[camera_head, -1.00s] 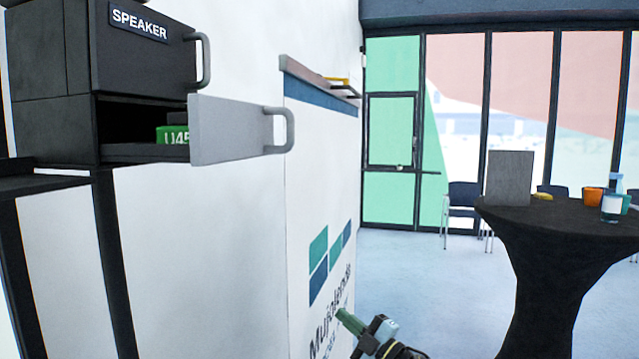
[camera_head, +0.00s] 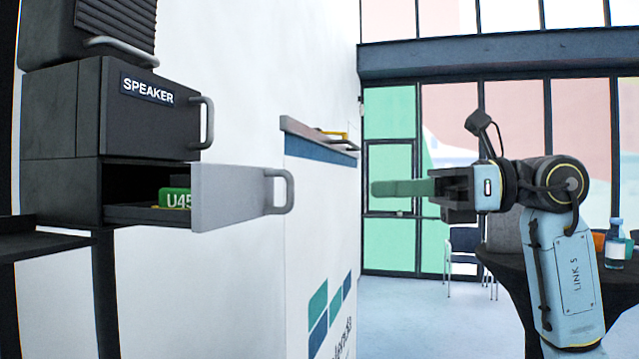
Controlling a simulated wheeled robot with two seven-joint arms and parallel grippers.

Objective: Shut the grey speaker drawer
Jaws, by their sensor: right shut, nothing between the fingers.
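The grey speaker drawer (camera_head: 230,196) is pulled out of the lower part of a dark cabinet (camera_head: 62,190). Its light grey front has a loop handle (camera_head: 283,191) at the right. A green item marked U45 (camera_head: 174,198) lies inside, partly hidden by the drawer front. The closed dark compartment above carries a SPEAKER label (camera_head: 147,90). My right gripper (camera_head: 378,188) is to the right of the drawer handle, at about its height in the picture and apart from it. Its green fingers are shut with nothing between them and point left. My left gripper is not in view.
Another dark unit with a handle (camera_head: 122,50) sits on top of the cabinet. A white counter (camera_head: 318,220) with a yellow item on it stands behind the drawer. A round black table (camera_head: 505,262) with a bottle (camera_head: 615,245) is behind my right arm. Open space separates gripper and handle.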

